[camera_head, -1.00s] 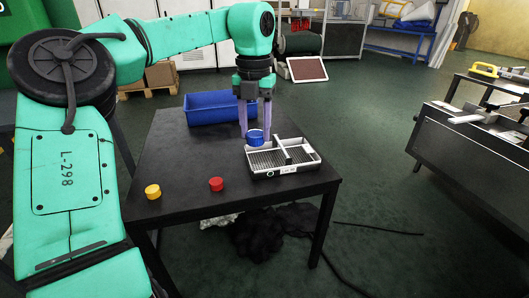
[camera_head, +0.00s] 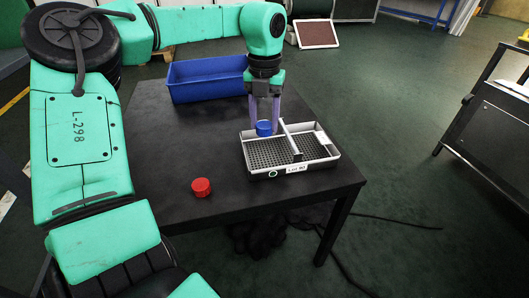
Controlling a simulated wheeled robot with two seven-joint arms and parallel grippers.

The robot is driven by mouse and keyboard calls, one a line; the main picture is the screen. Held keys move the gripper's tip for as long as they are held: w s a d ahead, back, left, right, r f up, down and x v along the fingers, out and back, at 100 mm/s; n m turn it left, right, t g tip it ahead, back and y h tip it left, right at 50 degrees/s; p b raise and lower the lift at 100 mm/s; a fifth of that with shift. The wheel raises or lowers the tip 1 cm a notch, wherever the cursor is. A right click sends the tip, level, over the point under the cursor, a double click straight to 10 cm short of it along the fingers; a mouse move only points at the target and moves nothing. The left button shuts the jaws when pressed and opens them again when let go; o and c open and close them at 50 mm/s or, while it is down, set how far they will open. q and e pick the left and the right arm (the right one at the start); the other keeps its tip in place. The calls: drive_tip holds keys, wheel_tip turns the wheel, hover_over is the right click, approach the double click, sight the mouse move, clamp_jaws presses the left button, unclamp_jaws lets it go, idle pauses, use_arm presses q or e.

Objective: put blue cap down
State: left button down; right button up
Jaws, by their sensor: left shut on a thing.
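The blue cap (camera_head: 264,128) is between the fingertips of my left gripper (camera_head: 265,122), which points straight down and is shut on it. The cap shows at the back of the left compartment of a grey tray with a perforated floor (camera_head: 249,153), left of its divider. I cannot tell whether the cap touches the tray. A red cap (camera_head: 201,187) stands on the black table (camera_head: 185,140), left of and in front of the tray. My right gripper is not in view.
A blue bin (camera_head: 207,80) stands at the table's back, left of my left gripper. Both tray compartments look empty apart from the held cap. The table between red cap and bin is clear. A dark bench (camera_head: 495,135) stands at the right.

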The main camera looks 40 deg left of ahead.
sight(264, 156)
use_arm(q)
wheel_tip(264, 156, down, 3)
drive_tip(key=shift+r+b, duration=0.1)
drive_tip(key=shift+b, duration=0.2)
wheel_tip(264, 156, down, 5)
drive_tip(key=shift+f+b, duration=0.2)
drive_tip(key=shift+b, duration=0.6)
drive_tip(key=shift+r, duration=0.1)
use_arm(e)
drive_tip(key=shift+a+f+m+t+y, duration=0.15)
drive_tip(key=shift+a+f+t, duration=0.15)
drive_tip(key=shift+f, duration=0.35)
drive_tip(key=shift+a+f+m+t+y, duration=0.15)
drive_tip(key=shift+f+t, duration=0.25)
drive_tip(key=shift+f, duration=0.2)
use_arm(q)
drive_tip(key=shift+c, duration=1.6)
unclamp_jaws()
